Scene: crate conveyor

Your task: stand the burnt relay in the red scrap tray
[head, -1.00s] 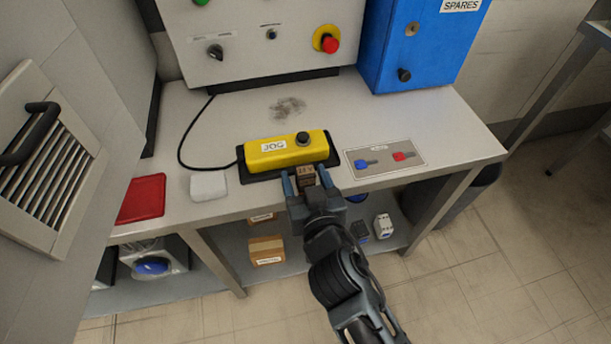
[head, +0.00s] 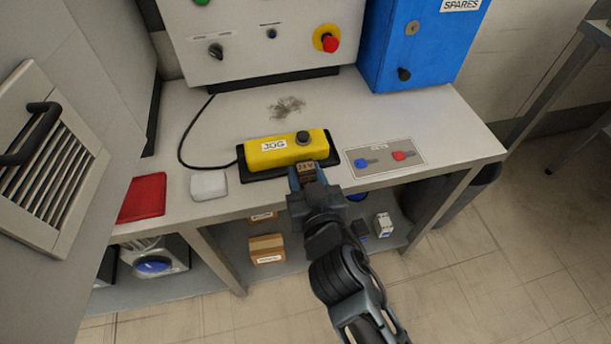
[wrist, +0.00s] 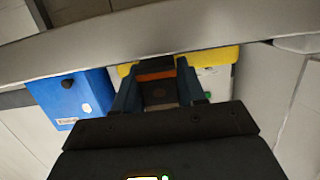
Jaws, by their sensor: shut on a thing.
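The burnt relay (head: 306,168), a small brown block with a dark marking on top, is between the fingers of my gripper (head: 307,177) at the front edge of the bench, just in front of the yellow jog box. The gripper is shut on it. The wrist view shows the brown relay (wrist: 158,91) between the two fingers of the gripper (wrist: 156,88); its lower part is hidden. The red scrap tray (head: 142,198) lies flat at the bench's left front, well left of the gripper, and looks empty.
The yellow jog box (head: 285,149) with its cable sits just behind the gripper. A white block (head: 208,185) lies between it and the tray. A panelled cabinet (head: 260,40) and a blue spares box (head: 418,45) stand behind.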

